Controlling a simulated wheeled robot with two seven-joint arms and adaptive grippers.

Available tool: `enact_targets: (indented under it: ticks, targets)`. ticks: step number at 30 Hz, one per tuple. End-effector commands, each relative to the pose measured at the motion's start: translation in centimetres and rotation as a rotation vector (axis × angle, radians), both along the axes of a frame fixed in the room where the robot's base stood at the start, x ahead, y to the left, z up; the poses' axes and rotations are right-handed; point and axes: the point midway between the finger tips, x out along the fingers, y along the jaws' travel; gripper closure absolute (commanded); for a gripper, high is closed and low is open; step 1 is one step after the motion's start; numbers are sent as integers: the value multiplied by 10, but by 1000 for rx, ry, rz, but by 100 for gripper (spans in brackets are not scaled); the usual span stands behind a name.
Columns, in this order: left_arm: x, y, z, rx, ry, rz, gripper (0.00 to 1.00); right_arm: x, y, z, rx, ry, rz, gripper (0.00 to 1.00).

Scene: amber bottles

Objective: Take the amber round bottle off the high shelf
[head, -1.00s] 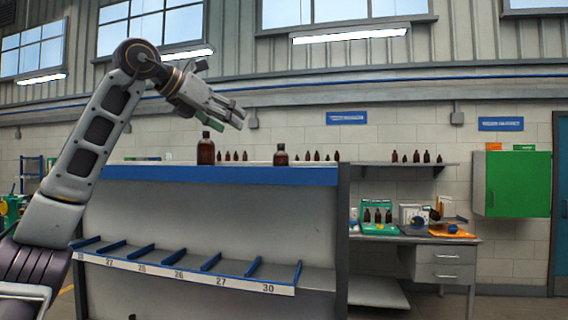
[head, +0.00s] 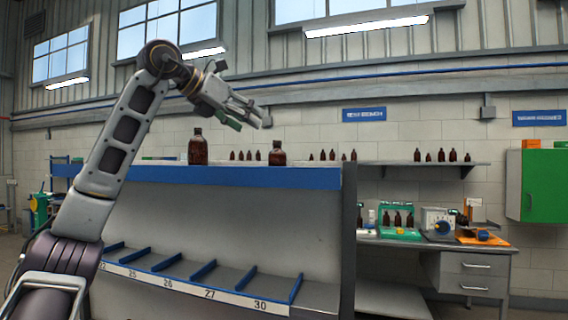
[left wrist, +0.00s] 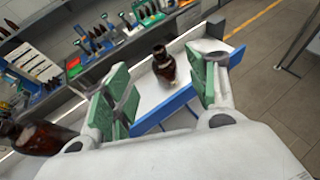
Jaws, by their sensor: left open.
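Two amber bottles stand upright on the blue-edged high shelf (head: 230,177). The left one (head: 198,148) is taller; the right one (head: 277,153) is shorter and squatter, seemingly the round one. My left gripper (head: 264,117) is open and empty, above shelf level, its fingertips pointing right and slightly down, just up and left of the shorter bottle in the head view. In the left wrist view, the shorter bottle (left wrist: 164,66) shows beyond and between the green-padded fingers, apart from them. The taller bottle (left wrist: 38,138) shows at lower left there. My right gripper is out of view.
Small dark bottles (head: 245,155) show behind the shelf, and more stand on a wall shelf (head: 430,163). Slanted blue dividers (head: 205,271) line the lower shelf. A workbench (head: 440,243) and green cabinet (head: 540,185) are at right.

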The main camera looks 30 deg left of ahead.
Motion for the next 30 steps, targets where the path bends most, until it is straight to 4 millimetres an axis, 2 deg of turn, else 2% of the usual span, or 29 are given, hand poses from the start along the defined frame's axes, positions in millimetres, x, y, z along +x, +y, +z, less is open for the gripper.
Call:
enact_targets:
  ticks: [9,14,20,30]
  targets:
    - [0,0,0,0,0,0,42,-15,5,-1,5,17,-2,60]
    - [3,0,-1,0,1,0,42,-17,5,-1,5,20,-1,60]
    - [18,-4,-8,0,2,0,42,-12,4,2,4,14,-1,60]
    - [58,-12,-25,0,2,-1,42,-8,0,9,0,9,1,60]
